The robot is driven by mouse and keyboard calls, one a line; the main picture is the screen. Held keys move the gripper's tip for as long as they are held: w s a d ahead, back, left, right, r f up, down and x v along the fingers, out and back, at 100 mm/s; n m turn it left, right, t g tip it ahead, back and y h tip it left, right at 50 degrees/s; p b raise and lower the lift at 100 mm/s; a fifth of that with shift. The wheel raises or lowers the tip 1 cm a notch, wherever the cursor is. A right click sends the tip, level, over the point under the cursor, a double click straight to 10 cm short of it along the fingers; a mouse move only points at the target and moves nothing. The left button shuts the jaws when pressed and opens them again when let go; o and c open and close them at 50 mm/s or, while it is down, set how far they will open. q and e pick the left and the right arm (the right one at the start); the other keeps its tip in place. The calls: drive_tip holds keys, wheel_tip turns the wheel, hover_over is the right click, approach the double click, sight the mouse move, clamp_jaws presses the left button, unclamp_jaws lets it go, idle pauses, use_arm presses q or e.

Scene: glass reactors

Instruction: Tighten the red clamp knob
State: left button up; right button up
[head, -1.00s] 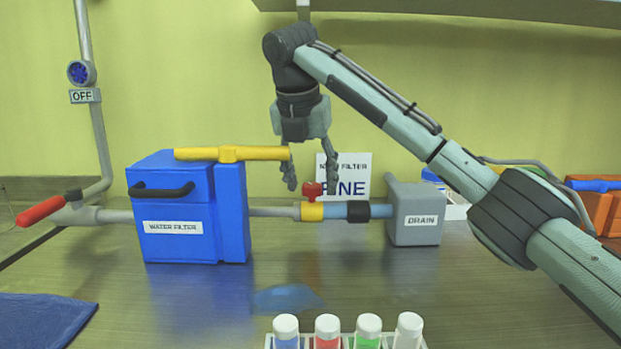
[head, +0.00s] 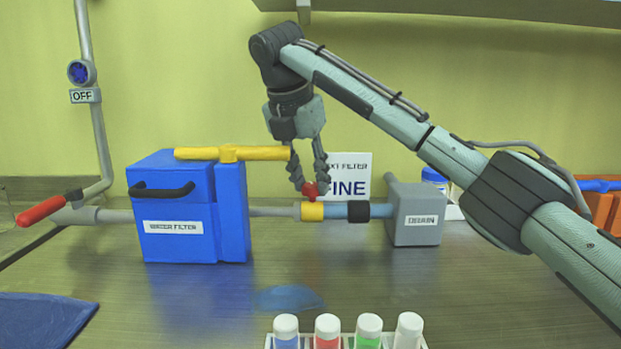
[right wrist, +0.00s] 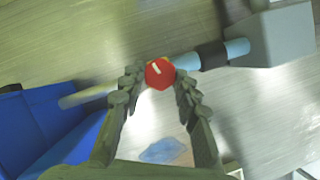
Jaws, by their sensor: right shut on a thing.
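The red clamp knob (head: 310,189) stands on top of the yellow clamp collar (head: 312,211) on the pipe between the blue water filter box (head: 195,210) and the grey drain block (head: 415,214). My right gripper (head: 309,188) points down from above and is shut on the knob. In the right wrist view the knob (right wrist: 159,72), with a white mark on its top, sits between the two fingertips (right wrist: 157,80); most of the collar is hidden under it. My left gripper shows in neither view.
A yellow handle (head: 232,153) lies across the filter's top, close left of my gripper. A "NEXT FILTER FINE" sign (head: 349,168) stands behind. A rack with several capped tubes (head: 345,335) stands at the front. A blue puddle (head: 288,298) lies on the bench.

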drive_tip(key=m, duration=0.2)
drive_tip(key=m+g+h, duration=0.1)
drive_tip(key=m, duration=0.1)
drive_tip(key=shift+w+a+m, duration=0.15)
drive_tip(key=shift+a+m, duration=0.05)
drive_tip(key=shift+m, duration=0.1)
drive_tip(key=shift+w+m+g+h, duration=0.1)
drive_tip(key=shift+m+g+h, duration=0.55)
drive_tip(key=shift+m, duration=1.25)
drive_tip(key=o, duration=1.2)
drive_tip(key=shift+c, duration=0.2)
